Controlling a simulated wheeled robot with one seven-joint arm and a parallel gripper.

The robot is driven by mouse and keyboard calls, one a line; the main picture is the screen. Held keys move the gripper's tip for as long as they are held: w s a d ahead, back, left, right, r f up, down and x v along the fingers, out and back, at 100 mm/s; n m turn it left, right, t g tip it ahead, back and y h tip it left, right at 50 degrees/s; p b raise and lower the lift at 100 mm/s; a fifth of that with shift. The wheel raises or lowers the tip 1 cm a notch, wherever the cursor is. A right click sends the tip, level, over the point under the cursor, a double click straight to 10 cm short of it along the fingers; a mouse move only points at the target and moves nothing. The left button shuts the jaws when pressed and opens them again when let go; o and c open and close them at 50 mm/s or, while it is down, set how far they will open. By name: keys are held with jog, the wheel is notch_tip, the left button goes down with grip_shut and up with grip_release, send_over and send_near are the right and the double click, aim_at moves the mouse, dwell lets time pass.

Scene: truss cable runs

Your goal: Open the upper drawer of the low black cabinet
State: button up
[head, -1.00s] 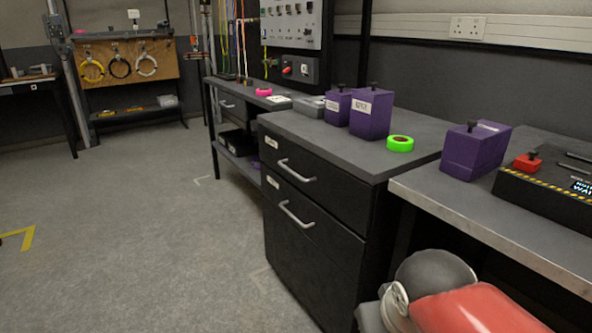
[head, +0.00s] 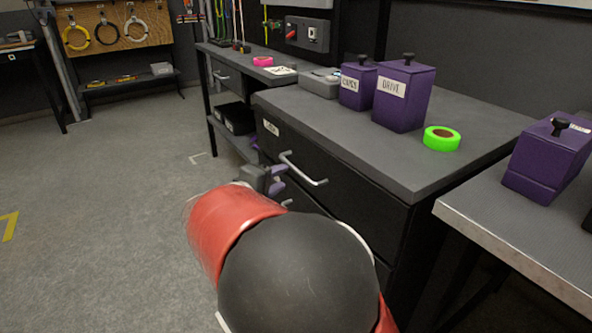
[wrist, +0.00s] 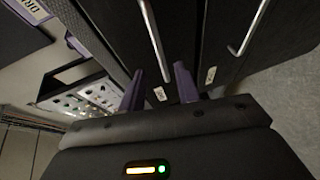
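The low black cabinet (head: 400,235) stands right of centre in the head view, its upper drawer (head: 345,190) shut. The drawer's silver bar handle (head: 303,169) is partly visible; it also shows in the wrist view (wrist: 155,42). My gripper (head: 279,178) is near the left end of this handle, its purple fingers apart and empty. In the wrist view, the handle lies in the gap between the fingers (wrist: 159,68), nearer the right finger. I cannot tell whether it is between them in depth. My arm hides most of the lower drawer; its handle (wrist: 248,28) shows in the wrist view.
Purple boxes (head: 404,95) and green tape (head: 441,139) sit on the cabinet top. A metal-topped bench (head: 500,225) stands close on the right, with another purple box (head: 547,160). A further bench (head: 240,66) stands behind. The floor (head: 110,220) to the left is clear.

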jog(key=x, duration=0.6)
jog(key=shift+d, duration=0.15)
jog(key=shift+c, duration=0.3)
grip_shut()
